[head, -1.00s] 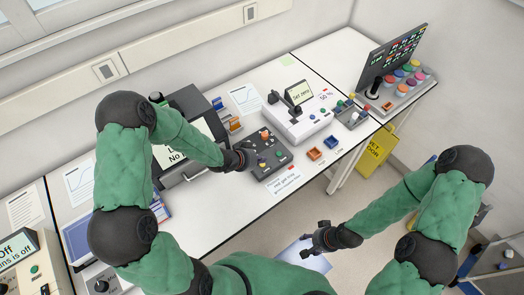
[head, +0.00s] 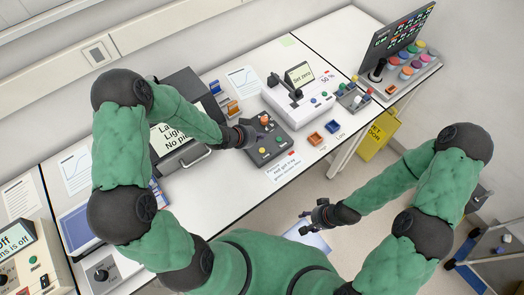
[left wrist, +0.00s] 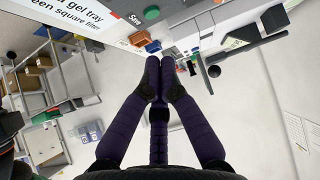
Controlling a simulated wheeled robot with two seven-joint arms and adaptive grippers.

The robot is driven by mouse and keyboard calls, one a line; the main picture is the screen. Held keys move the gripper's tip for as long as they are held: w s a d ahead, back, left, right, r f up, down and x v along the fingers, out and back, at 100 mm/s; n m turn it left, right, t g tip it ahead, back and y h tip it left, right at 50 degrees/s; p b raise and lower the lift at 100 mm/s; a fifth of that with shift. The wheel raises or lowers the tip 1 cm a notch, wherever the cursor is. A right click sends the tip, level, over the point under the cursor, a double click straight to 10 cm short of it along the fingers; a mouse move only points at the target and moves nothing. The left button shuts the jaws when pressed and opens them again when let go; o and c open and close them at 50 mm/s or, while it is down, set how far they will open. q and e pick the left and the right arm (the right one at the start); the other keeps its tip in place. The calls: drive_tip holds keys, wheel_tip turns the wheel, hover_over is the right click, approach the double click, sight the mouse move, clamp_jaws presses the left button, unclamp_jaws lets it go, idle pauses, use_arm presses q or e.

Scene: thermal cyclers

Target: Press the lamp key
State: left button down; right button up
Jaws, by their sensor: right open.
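A dark control box (head: 273,150) with several coloured keys stands on the bench, among them an orange knob-like key (head: 264,118) and green and yellow ones. I cannot read which key is the lamp key. My left gripper (head: 251,133) is over the left part of this box and hides some of it; I cannot tell if it touches. In the left wrist view its two fingers (left wrist: 159,66) meet at the tips with nothing between them. My right gripper (head: 307,222) is open and empty, low in front of the bench. A dark device with a lit screen (head: 166,137) stands left of the box, partly behind my left arm.
A white instrument (head: 298,101) marked "Set zero" stands right of the box. Orange (head: 317,138) and blue (head: 333,126) trays lie in front of it. A printed label (head: 284,166) lies near the bench edge. A screen with coloured jars (head: 405,52) stands far right.

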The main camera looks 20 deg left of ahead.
sight(260, 151)
use_arm(q)
wheel_tip(260, 151, down, 8)
drive_tip(key=b, duration=0.5)
drive_tip(key=shift+r+b, duration=0.25)
drive_tip(key=shift+b, duration=0.1)
drive_tip(key=shift+f, duration=0.1)
idle(0.8)
drive_tip(key=shift+f+b, duration=0.3)
drive_tip(key=shift+b, duration=0.05)
drive_tip(key=shift+f, duration=0.3)
idle(0.6)
drive_tip(key=shift+r, duration=0.15)
idle(0.3)
drive_tip(key=shift+r+p, duration=0.4)
drive_tip(key=shift+r, duration=0.25)
wheel_tip(260, 151, up, 5)
drive_tip(key=p, duration=0.4)
